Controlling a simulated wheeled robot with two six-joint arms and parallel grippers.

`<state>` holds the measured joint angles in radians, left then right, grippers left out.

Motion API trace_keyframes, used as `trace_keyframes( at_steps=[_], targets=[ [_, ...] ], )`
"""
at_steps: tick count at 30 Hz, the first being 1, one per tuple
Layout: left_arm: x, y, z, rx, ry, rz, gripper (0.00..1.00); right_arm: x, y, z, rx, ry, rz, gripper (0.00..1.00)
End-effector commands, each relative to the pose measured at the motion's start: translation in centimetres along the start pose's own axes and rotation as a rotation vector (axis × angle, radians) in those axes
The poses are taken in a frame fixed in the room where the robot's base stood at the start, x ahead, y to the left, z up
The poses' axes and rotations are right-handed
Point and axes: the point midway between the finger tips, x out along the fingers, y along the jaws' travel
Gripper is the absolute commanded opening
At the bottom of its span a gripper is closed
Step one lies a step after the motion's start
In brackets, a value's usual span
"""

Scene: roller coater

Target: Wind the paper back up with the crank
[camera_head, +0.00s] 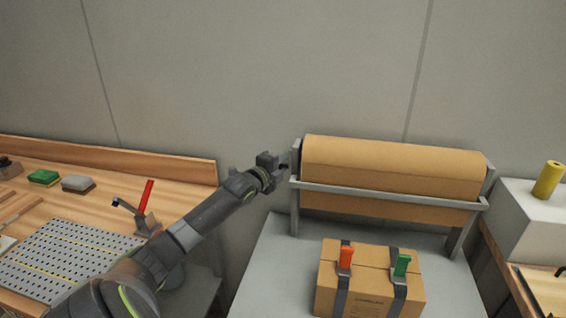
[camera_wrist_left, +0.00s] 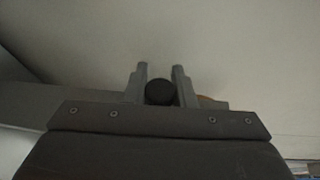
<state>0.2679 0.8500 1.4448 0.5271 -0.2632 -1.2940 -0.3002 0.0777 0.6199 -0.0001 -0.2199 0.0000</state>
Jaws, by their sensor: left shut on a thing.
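A wide roll of brown paper (camera_head: 395,165) sits in a grey metal frame (camera_head: 390,196) on the grey table. Brown paper also shows below the frame's front bar. My left gripper (camera_head: 283,160) is at the left end of the frame, where the crank would be hidden behind its fingers in the head view. In the left wrist view, my left gripper (camera_wrist_left: 160,80) is shut on a round dark knob (camera_wrist_left: 160,92), seen end-on between the two fingers. The crank's arm cannot be made out. My right gripper is not in view.
A cardboard box (camera_head: 369,280) with two dark straps and orange and green clamps stands in front of the roll. A wooden bench (camera_head: 100,185) with a perforated plate (camera_head: 70,258) and a red-handled clamp (camera_head: 146,195) is left. A yellow cylinder (camera_head: 548,180) stands right.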

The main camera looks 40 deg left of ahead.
Motion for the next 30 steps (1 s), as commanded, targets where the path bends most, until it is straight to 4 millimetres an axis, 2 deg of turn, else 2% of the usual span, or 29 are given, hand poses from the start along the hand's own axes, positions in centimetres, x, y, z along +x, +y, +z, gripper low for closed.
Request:
trace_keyframes(
  at_steps=[8, 30],
  targets=[
    [-1.1, -0.1, -0.4, -0.077, 0.011, 0.192, 0.0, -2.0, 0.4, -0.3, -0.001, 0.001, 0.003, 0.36],
    [-4.8, -0.8, -2.0, -0.351, 0.052, 0.84, 0.0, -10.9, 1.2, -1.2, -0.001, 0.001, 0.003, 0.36]
  ],
)
